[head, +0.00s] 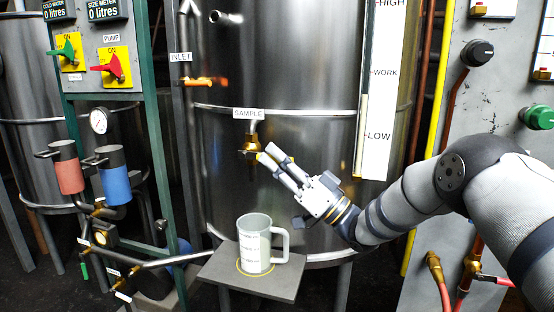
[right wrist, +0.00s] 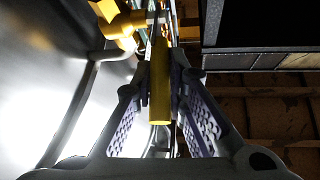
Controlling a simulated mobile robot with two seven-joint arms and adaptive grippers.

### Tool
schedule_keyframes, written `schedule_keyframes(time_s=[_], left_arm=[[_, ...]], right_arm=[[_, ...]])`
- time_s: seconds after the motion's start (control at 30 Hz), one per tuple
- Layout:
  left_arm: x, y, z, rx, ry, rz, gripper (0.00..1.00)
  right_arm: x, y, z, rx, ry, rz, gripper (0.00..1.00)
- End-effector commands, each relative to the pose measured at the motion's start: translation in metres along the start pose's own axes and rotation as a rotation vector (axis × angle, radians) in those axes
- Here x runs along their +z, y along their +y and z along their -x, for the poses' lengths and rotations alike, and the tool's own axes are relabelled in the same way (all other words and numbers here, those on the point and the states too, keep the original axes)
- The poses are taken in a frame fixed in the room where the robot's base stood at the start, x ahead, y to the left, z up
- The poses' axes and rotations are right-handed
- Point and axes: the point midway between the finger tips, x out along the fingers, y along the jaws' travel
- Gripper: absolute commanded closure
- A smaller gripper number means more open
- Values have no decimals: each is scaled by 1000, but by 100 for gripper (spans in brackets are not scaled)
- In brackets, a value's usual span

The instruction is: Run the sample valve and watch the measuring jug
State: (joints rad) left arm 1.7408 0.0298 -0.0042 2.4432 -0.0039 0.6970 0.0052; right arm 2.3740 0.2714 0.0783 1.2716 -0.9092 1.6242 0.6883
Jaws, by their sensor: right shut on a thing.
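The brass sample valve (head: 251,145) sits under the SAMPLE label (head: 249,114) on the front of the steel tank, its spout pointing down. My right gripper (head: 271,156) reaches it from the right. In the right wrist view its fingers are closed about the valve's yellow handle (right wrist: 160,95). The valve body (right wrist: 118,22) shows at the top there. The pale measuring jug (head: 252,246) stands upright below the spout, inside a yellow ring on a grey shelf (head: 282,285), handle to the right. No stream shows between spout and jug. Its liquid level cannot be told. My left gripper is out of view.
The steel tank (head: 290,60) fills the middle, with a HIGH, WORK, LOW level scale (head: 383,85). An orange INLET lever (head: 205,82) is left of it. Pump switches (head: 115,67) and a gauge (head: 98,120) stand at left. A grey panel with knobs (head: 478,53) is at right.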

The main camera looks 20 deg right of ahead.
Motion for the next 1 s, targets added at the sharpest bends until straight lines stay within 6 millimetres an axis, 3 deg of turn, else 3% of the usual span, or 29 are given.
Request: schedule_keyframes(time_s=[0.03,0.07,0.13,0.47,0.57,0.8,1.0], left_arm=[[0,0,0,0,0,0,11],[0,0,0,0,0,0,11],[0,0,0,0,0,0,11],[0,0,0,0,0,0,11],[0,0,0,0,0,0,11],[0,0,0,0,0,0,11],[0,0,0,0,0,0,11]], right_arm=[[1,1,1,3,-2,-1,100],[1,1,1,3,-2,-1,80],[1,1,1,3,-2,-1,66],[1,1,5,2,-3,-1,66],[1,1,23,6,-2,-3,66],[1,1,88,6,-3,-2,66],[1,0,117,3,-2,-2,66]])
